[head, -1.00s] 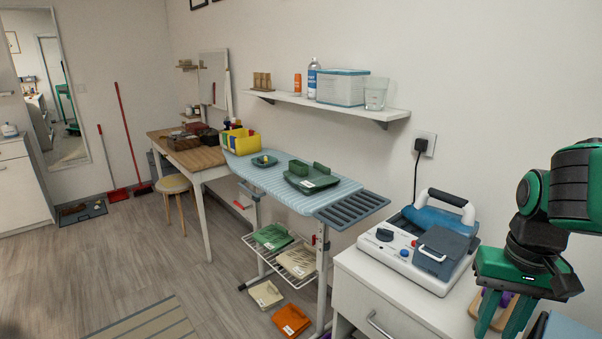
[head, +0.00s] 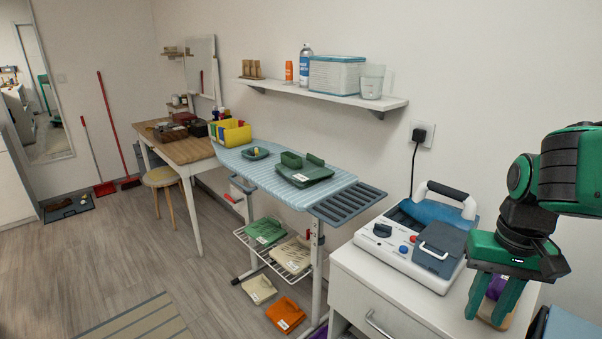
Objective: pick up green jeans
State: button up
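Folded green cloth, which looks like the green jeans (head: 265,231), lies on the left side of the wire rack (head: 250,242) under the ironing board. A pale label shows on it. My gripper (head: 488,316) hangs fingers down at the right of the head view, over the white cabinet. Its two green fingers are apart and I see nothing held between them. The green cloth is far to the left of my gripper, beyond the cabinet.
Beige cloth (head: 294,255) lies beside the green cloth. Another beige cloth (head: 259,289) and an orange one (head: 286,314) are on the floor. The ironing board (head: 245,166) overhangs the rack. A white cabinet (head: 362,291) carries an iron station (head: 412,245). Open floor lies left.

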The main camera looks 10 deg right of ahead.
aim_at(303, 172)
jog(key=u, duration=0.45)
jog(key=k, duration=0.55)
jog(key=u, duration=0.95)
jog(key=k, duration=0.75)
jog(key=u, duration=0.5)
jog(key=i, duration=1.8)
jog(key=z, duration=1.15)
jog(key=i, duration=0.8)
jog(key=z, duration=0.95)
jog(key=i, duration=0.75)
jog(key=z, duration=0.1)
